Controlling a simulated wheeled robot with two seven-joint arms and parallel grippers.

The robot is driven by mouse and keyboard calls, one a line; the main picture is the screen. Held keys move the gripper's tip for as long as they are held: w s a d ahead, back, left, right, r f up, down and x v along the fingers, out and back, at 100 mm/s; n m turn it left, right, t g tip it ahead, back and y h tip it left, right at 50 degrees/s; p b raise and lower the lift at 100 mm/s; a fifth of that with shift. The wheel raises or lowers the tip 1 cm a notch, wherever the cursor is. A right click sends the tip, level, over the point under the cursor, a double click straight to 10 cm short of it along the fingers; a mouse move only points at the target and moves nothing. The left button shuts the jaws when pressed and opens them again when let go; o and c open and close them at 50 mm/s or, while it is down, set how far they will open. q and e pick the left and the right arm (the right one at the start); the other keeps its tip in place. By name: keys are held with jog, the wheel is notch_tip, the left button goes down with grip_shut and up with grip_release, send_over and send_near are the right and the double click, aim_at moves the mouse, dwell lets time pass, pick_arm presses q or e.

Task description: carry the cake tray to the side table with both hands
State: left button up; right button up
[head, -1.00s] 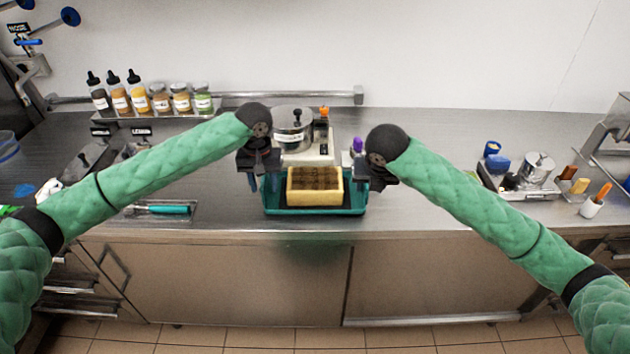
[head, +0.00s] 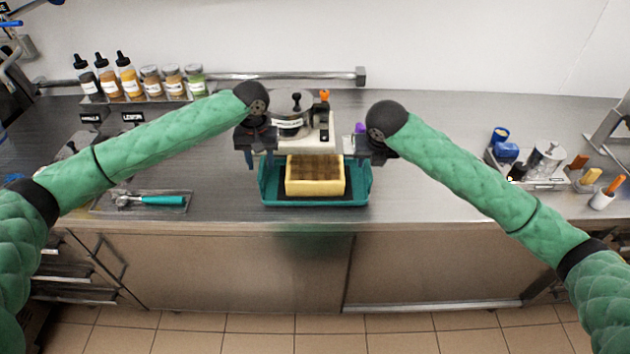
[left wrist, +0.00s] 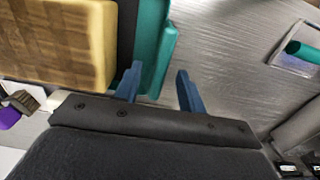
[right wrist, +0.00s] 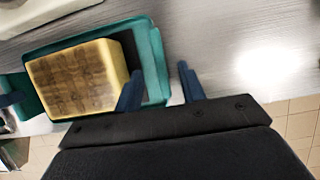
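The cake tray (head: 315,202) is teal and sits flat on the steel counter, with a yellow block-shaped cake (head: 315,188) on a dark mat in it. My left gripper (head: 259,158) is at the tray's left end, fingers pointing down. In the left wrist view its two blue fingers (left wrist: 158,88) are apart, with the teal rim (left wrist: 167,55) showing between them. My right gripper (head: 364,158) is at the right end. In the right wrist view its fingers (right wrist: 160,88) are also apart, with the rim (right wrist: 156,75) between them. Contact with the rim cannot be told.
A white machine with a steel pot (head: 291,118) stands right behind the tray. A teal-handled scoop (head: 160,200) lies in a small tray to the left. Bottles and jars (head: 130,80) line the back. A caddy (head: 530,170) stands right. Counter on both sides of the cake tray is clear.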

aim_at(369, 167)
pick_arm(q)
jog(key=shift+s+f, duration=0.15)
jog(key=shift+f, duration=2.3)
pick_arm(e)
jog(key=shift+x, duration=2.4)
jog(key=shift+s, duration=0.1)
pick_arm(q)
grip_shut()
pick_arm(e)
grip_shut()
pick_arm(q)
jog(key=shift+r, duration=0.1)
pick_arm(e)
jog(key=shift+r, duration=0.1)
